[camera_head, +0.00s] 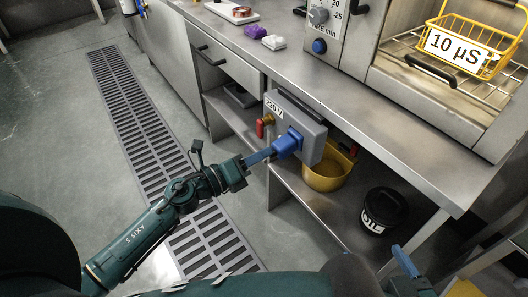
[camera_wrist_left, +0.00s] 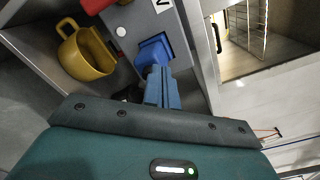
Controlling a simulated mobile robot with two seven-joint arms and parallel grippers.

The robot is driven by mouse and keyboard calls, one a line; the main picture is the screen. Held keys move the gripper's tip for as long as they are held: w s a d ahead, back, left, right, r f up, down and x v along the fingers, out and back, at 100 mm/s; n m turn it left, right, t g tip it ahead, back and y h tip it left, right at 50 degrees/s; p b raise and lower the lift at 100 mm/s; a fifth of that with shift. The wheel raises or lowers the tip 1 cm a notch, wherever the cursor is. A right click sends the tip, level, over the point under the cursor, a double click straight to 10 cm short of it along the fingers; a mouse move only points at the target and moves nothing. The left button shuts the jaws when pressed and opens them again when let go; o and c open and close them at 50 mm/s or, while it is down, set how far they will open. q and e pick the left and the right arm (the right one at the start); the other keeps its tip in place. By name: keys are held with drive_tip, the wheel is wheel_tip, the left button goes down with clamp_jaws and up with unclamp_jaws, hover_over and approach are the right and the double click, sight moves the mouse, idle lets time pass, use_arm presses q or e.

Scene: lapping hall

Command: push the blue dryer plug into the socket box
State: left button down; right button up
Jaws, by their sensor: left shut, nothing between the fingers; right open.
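The grey socket box (camera_head: 311,128), marked 230 V, is fixed to the front of the steel bench; its face also shows in the left wrist view (camera_wrist_left: 122,31). The blue plug (camera_head: 286,145) is at the blue square on the box's face, and also shows in the left wrist view (camera_wrist_left: 152,54). I cannot tell how deep it sits. My left gripper (camera_head: 267,155) is shut and empty, its blue fingertips (camera_wrist_left: 160,72) at the plug's outer end, touching it or very close. My right gripper (camera_head: 405,262) is partly seen at the lower right, away from the box.
A yellow container (camera_head: 324,174) and a black bucket (camera_head: 383,210) stand on the lower shelf. A yellow basket (camera_head: 468,44) is in the open oven. The floor around the drain grate (camera_head: 140,125) is clear.

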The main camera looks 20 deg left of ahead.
use_arm(q)
drive_tip(key=shift+v, duration=0.8)
drive_tip(key=b+v, duration=0.1)
drive_tip(key=v, duration=1.2)
use_arm(e)
drive_tip(key=shift+w+a+f+n, duration=0.2)
drive_tip(key=shift+w+f+n, duration=0.1)
drive_tip(key=shift+f, duration=0.15)
use_arm(q)
drive_tip(key=shift+x, duration=7.6)
use_arm(e)
drive_tip(key=shift+s+d, duration=0.1)
drive_tip(key=shift+s, duration=0.1)
use_arm(q)
drive_tip(key=shift+r, duration=0.1)
drive_tip(key=shift+w+d+p, duration=0.2)
drive_tip(key=shift+w+p, duration=0.05)
drive_tip(key=shift+p, duration=0.05)
use_arm(e)
drive_tip(key=shift+r, duration=0.2)
